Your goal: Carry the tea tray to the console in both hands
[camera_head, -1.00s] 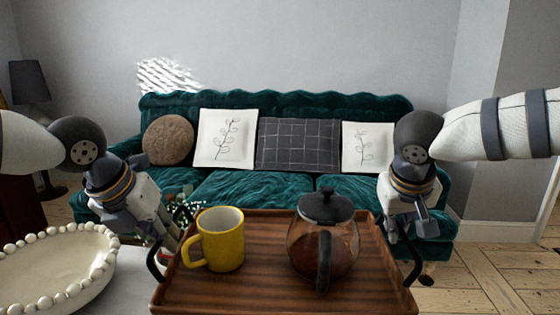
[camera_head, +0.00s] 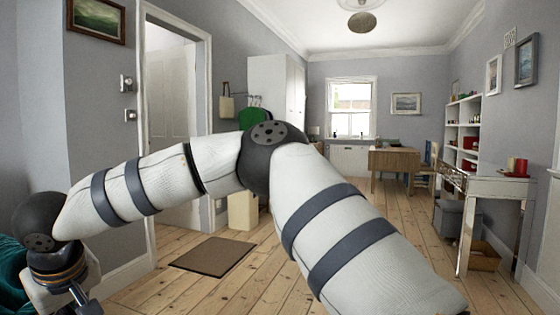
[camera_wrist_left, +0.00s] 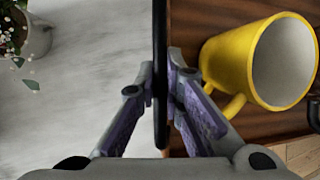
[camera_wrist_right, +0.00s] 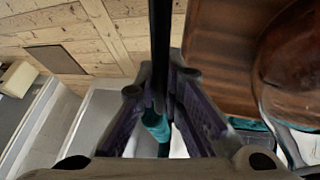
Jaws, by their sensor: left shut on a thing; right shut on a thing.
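The tea tray is out of the head view, but its brown wooden surface (camera_wrist_left: 186,40) shows in the left wrist view, and again in the right wrist view (camera_wrist_right: 212,70). My left gripper (camera_wrist_left: 161,85) is shut on the tray's thin black handle. A yellow mug (camera_wrist_left: 228,58) stands on the tray beside it. My right gripper (camera_wrist_right: 160,90) is shut on the other black handle. Part of the glass teapot (camera_wrist_right: 298,65) shows on the tray beside it. A pale console table (camera_head: 488,184) stands against the right wall in the head view, away from me.
Red cups (camera_head: 517,167) stand on the console, and grey boxes (camera_head: 452,218) sit under it. A brown mat (camera_head: 213,257) lies by the doorway. A wooden desk (camera_head: 394,162) and a chair (camera_head: 428,180) are farther back. The floorboards (camera_head: 345,212) between are mostly clear.

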